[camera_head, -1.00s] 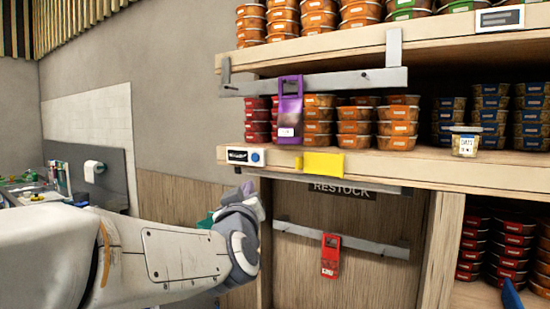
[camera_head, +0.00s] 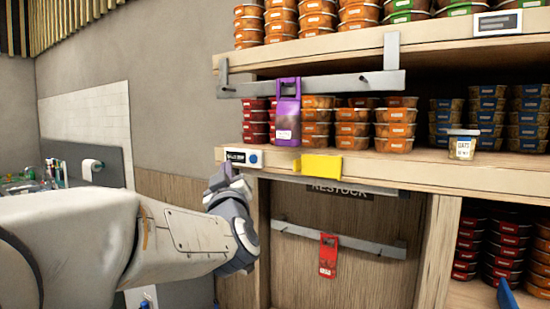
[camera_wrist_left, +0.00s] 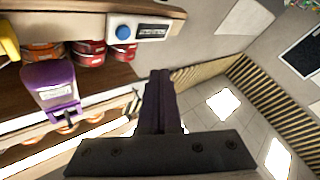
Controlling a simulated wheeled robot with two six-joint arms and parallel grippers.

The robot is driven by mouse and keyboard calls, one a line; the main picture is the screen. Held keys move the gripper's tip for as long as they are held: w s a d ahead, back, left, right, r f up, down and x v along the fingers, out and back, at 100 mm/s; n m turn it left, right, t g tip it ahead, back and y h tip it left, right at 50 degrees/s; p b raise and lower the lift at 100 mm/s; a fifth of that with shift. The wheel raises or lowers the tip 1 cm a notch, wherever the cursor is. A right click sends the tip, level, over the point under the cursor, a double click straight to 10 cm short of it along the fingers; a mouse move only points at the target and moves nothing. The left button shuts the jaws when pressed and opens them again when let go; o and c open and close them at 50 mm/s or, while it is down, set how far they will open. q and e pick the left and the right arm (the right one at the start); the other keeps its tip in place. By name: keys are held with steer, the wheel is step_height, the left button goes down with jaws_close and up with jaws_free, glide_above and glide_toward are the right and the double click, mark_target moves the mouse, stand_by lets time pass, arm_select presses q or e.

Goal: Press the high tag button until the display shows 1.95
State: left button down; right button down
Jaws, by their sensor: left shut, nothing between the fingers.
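A white tag with a dark display (camera_head: 236,156) and a round blue button (camera_head: 254,158) is on the front edge of the middle shelf. Its digits are too small to read. In the left wrist view the tag (camera_wrist_left: 152,30) and its blue button (camera_wrist_left: 123,32) show near the top. My left gripper (camera_head: 226,172) is just below and left of the tag in the head view, apart from the button as far as I can tell. Its dark fingers (camera_wrist_left: 160,76) are shut and empty in the wrist view. My right gripper is not in view.
A yellow label (camera_head: 319,165) sits right of the tag on the shelf edge (camera_head: 420,172). Stacked food tubs (camera_head: 396,125) fill the shelves.

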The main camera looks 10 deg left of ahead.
mark_target(253, 159)
arm_select(q)
steer(key=shift+w+d+p, duration=0.2)
steer(key=shift+w+d, duration=0.15)
steer(key=shift+w, duration=0.65)
steer(key=shift+w+d+p, duration=0.25)
steer(key=shift+w+d, duration=0.15)
steer(key=shift+w, duration=0.55)
steer(key=shift+w+d+p, duration=0.2)
steer(key=shift+w+d, duration=0.15)
steer(key=shift+w, duration=0.65)
steer(key=shift+w+d, duration=0.15)
steer(key=shift+w, duration=0.25)
steer(key=shift+w+d, duration=0.15)
steer(key=shift+w, duration=0.25)
steer(key=shift+s, duration=0.1)
stand_by(0.5)
steer(key=shift+s+a+f+b, duration=0.1)
steer(key=shift+s+a+b, duration=0.1)
steer(key=shift+s+b, duration=0.4)
steer(key=shift+s+a, duration=0.1)
